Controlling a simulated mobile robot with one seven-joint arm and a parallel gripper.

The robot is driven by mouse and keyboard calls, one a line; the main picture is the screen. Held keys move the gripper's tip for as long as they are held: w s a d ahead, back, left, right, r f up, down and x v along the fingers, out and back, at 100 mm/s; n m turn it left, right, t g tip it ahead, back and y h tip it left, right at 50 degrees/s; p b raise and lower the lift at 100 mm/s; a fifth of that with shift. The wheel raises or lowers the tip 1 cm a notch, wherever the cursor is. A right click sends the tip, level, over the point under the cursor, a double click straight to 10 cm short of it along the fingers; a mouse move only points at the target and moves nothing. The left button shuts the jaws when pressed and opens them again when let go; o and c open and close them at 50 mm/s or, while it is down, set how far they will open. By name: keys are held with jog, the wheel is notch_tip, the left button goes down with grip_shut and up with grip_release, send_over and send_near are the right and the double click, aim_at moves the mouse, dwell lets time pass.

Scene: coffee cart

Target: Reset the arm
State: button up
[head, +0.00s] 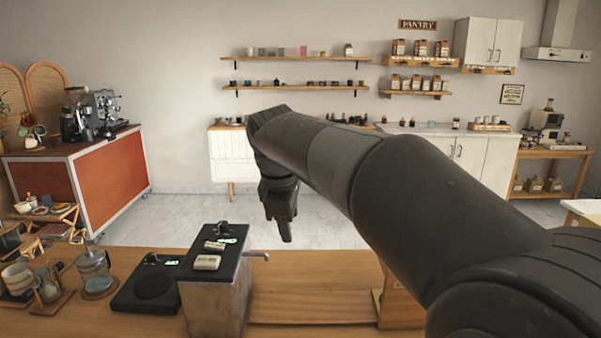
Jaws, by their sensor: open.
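My arm reaches in from the lower right of the head view and bends downward near the middle. My gripper (286,236) hangs at the end of it, pointing down, above the far edge of the wooden counter (315,290). It is seen side-on, so the gap between the fingers is hard to make out. It is open and nothing shows in it.
A metal box with a black top (213,285) stands left of my gripper, beside a flat black scale (148,288). Cups (18,277) and a glass jug (94,268) are at the far left. An orange coffee cart (100,180) stands behind. Open floor lies beyond the counter.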

jog(key=s+d+f+m, duration=0.3)
jog(key=s+d+m, duration=0.5)
jog(key=s+d, duration=0.4)
jog(key=s+d+f+m+t+y, duration=0.1)
jog(key=s+d+f+m, duration=0.4)
jog(key=s, duration=0.8)
notch_tip(320, 180, down, 4)
jog(key=m, duration=0.3)
jog(key=shift+d+f+t, duration=0.2)
jog(key=shift+f+t, duration=0.05)
jog(key=shift+t, duration=0.15)
jog(key=shift+c, duration=0.5)
